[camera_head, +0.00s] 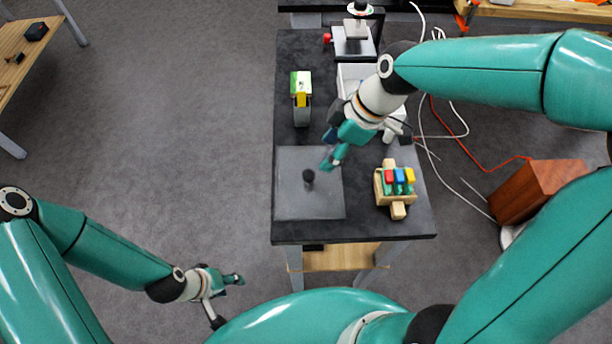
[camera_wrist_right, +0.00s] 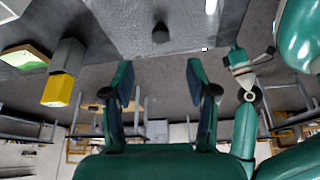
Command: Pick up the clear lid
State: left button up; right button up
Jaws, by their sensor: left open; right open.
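The clear lid (camera_head: 292,202) is a flat, greyish see-through square with a dark knob (camera_head: 308,178) at its middle. It lies at the front left of the dark table. In the right wrist view the lid (camera_wrist_right: 195,22) shows at the top, its knob (camera_wrist_right: 160,34) above the gap between the fingers. My right gripper (camera_head: 331,162) is open and empty, over the lid's back right part, up and right of the knob in the head view. My left gripper (camera_head: 232,281) is open and empty, off the table's front left; it also shows in the right wrist view (camera_wrist_right: 237,58).
A wooden holder (camera_head: 397,200) with coloured blocks stands right of the lid. A grey box with a yellow part (camera_head: 301,99) stands behind it. White containers (camera_head: 355,76) and a scale-like device (camera_head: 353,42) are further back. A wooden box (camera_head: 535,188) and cables lie right.

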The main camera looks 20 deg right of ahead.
send_over(310, 173)
jog(key=s+d, duration=0.1)
jog(key=d, duration=0.1)
notch_tip(310, 173, down, 4)
jog(key=shift+f, duration=0.2)
jog(key=shift+a+f+p, duration=0.15)
jog(key=shift+f+p, duration=0.2)
jog(key=shift+f, duration=0.1)
jog(key=p+x, duration=0.1)
jog(key=x, duration=0.3)
jog(key=shift+w+f, duration=0.1)
jog(key=shift+f, duration=0.05)
grip_shut()
